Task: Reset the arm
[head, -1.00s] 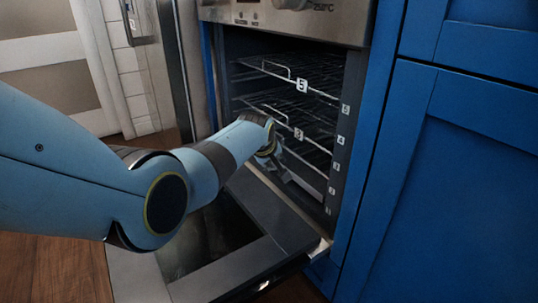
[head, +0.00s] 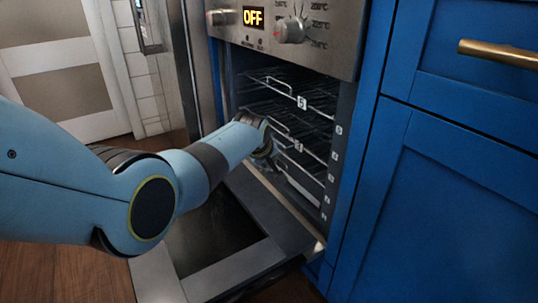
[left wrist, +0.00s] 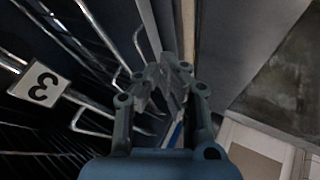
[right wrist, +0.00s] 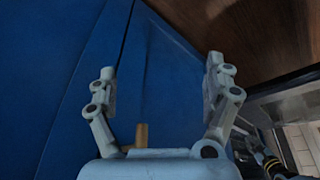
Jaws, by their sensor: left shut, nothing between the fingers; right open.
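My left arm comes in from the left over the lowered oven door. My left gripper (head: 268,158) is at the oven opening, near the ends of the lower racks and partly hidden by its own wrist. In the left wrist view the left gripper (left wrist: 167,76) is shut with nothing between its fingers, beside a rack tagged 3 (left wrist: 40,88). My right gripper is outside the head view. In the right wrist view the right gripper (right wrist: 160,72) is open and empty, in front of a blue cabinet front (right wrist: 60,70).
The oven's door (head: 230,270) hangs open and low. Several wire racks (head: 290,85) sit inside. Blue cabinets (head: 450,170) with a brass handle (head: 498,53) stand at the right. Wood floor (head: 60,275) shows at lower left.

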